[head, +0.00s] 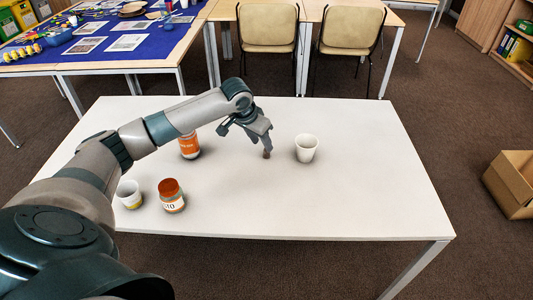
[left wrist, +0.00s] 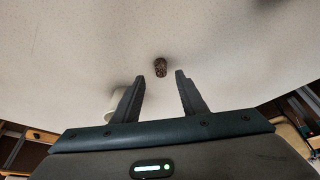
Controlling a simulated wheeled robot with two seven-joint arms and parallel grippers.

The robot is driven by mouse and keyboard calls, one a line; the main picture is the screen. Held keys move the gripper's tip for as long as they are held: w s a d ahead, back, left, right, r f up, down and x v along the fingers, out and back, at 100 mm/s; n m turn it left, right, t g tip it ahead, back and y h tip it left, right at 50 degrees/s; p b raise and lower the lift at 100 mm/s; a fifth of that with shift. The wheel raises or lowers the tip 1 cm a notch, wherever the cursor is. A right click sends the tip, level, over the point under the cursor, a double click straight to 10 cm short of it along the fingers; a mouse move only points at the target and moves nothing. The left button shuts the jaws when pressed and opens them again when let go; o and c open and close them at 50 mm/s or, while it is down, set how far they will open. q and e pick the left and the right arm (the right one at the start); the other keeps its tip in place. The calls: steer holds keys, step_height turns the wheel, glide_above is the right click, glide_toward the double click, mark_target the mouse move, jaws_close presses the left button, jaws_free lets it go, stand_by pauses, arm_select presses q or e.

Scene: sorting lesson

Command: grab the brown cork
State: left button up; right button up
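The brown cork (head: 266,154) stands on the white table, just under the fingertips of my left gripper (head: 268,145) in the head view. In the left wrist view the cork (left wrist: 160,67) is a small dark brown cylinder beyond the fingertips, in line with the gap between them. There my left gripper (left wrist: 161,85) is open, its two fingers apart with nothing between them. My right gripper is in neither view.
A white cup (head: 306,149) stands just right of the cork. An orange-labelled jar (head: 189,147) is left of the gripper. A jar with a red-brown lid (head: 171,198) and a white-and-yellow cup (head: 130,196) stand near the front left. The table's right half (head: 380,180) is clear.

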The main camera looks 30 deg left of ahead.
arm_select(q)
steer(key=shift+w+p+x, duration=0.2)
steer(key=shift+p+x, duration=0.25)
steer(key=shift+x, duration=2.2)
steer(key=shift+a+r, duration=0.1)
steer(key=shift+r, duration=0.05)
jaws_close()
